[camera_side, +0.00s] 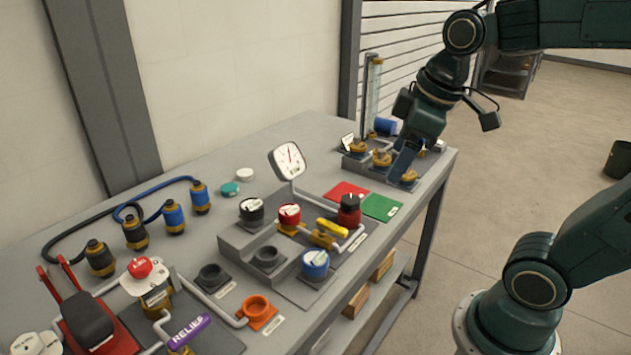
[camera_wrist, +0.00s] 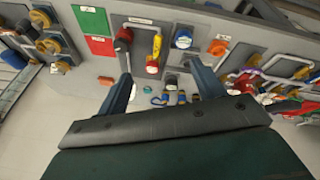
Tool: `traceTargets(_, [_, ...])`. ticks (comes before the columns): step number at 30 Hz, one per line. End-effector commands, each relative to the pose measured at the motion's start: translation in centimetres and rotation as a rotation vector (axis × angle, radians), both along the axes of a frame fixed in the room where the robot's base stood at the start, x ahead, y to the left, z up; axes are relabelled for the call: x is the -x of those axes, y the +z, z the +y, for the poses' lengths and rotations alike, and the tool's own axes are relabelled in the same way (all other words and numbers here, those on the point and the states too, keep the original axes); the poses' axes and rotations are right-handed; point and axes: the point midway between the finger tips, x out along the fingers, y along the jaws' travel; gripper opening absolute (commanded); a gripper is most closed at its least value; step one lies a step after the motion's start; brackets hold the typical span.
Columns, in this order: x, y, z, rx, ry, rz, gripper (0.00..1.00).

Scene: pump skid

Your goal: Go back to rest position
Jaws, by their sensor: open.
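My gripper (camera_side: 404,162) is at the far right end of the grey bench (camera_side: 215,262) in the side view, pointing down by a block with brass knobs (camera_side: 382,158). I cannot tell from this view whether it touches a knob. In the wrist view, the two blue-grey fingers of my gripper (camera_wrist: 158,72) are spread apart with nothing between them. My dark green arm reaches in from the upper right of the side view.
A dial gauge (camera_side: 287,161), a red pad (camera_side: 346,191), a green pad (camera_side: 382,207) and a yellow-handled valve (camera_side: 331,229) lie nearer along the bench. A clear upright tube (camera_side: 375,95) stands behind my gripper. Open floor (camera_side: 530,130) lies to the right.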

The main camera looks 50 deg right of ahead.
Motion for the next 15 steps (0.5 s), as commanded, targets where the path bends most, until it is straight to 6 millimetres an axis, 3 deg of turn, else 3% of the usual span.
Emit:
traceTargets(7, [4.1,-0.8,1.7,-0.100,-0.192,-0.091,0.68])
traceTargets(15, [6.3,-1.6,2.4,-0.177,-0.316,-0.140,0.68])
